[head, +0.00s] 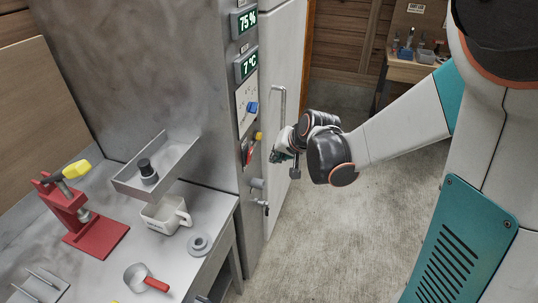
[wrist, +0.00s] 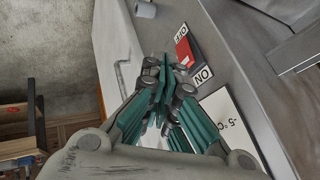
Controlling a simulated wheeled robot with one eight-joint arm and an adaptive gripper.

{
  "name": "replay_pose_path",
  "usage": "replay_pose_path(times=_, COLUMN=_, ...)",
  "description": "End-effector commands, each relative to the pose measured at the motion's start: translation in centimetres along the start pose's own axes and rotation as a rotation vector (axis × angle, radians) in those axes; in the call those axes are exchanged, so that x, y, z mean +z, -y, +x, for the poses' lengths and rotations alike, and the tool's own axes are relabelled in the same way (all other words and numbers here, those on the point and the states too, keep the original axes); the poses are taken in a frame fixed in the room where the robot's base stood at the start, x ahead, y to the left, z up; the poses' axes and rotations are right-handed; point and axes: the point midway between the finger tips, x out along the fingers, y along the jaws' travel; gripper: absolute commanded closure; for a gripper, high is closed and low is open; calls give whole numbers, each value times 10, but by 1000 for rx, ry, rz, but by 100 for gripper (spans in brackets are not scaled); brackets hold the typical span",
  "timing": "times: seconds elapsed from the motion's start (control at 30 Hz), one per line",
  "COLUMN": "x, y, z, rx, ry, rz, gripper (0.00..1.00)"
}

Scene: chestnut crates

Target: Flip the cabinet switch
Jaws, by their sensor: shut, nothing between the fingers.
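The cabinet switch is on the narrow front of the grey metal cabinet (head: 150,65), beside the white door. In the wrist view the switch (wrist: 184,49) shows as a red part on a dark plate between labels reading OFF and ON. In the head view the switch (head: 247,152) shows as a small red part below a yellow knob. My gripper (head: 274,158) is just right of it in the head view. In the wrist view my gripper (wrist: 167,68) has its teal fingers together and empty, close to the switch plate. I cannot tell whether they touch it.
A white dial panel (head: 247,102) with a blue knob is above the switch. A vertical door handle (head: 278,108) stands near my gripper. Left is a bench with a red press (head: 88,238), a grey tray (head: 160,185) and a white jug (head: 161,219). The floor on the right is clear.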

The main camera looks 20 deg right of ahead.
Motion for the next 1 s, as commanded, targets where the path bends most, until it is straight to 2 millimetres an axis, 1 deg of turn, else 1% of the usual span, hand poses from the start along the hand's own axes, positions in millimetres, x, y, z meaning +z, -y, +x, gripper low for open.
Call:
replay_pose_path(times=0.03, x=1, y=0, z=10, rx=0, ry=0, rz=-1, gripper=100)
replay_pose_path(times=0.5, x=1, y=0, z=93, rx=0, ry=0, rz=-1, gripper=100)
replay_pose_path(times=0.6, x=0, y=18, z=95, rx=-2, ry=2, rz=-3, gripper=100)
replay_pose_path(times=0.7, x=-2, y=28, z=99, rx=-1, ry=1, rz=-2, gripper=100)
replay_pose_path(times=0.83, x=-3, y=35, z=101, rx=0, ry=0, rz=0, gripper=100)
replay_pose_path(times=1.0, x=-3, y=37, z=101, rx=0, ry=0, rz=1, gripper=100)
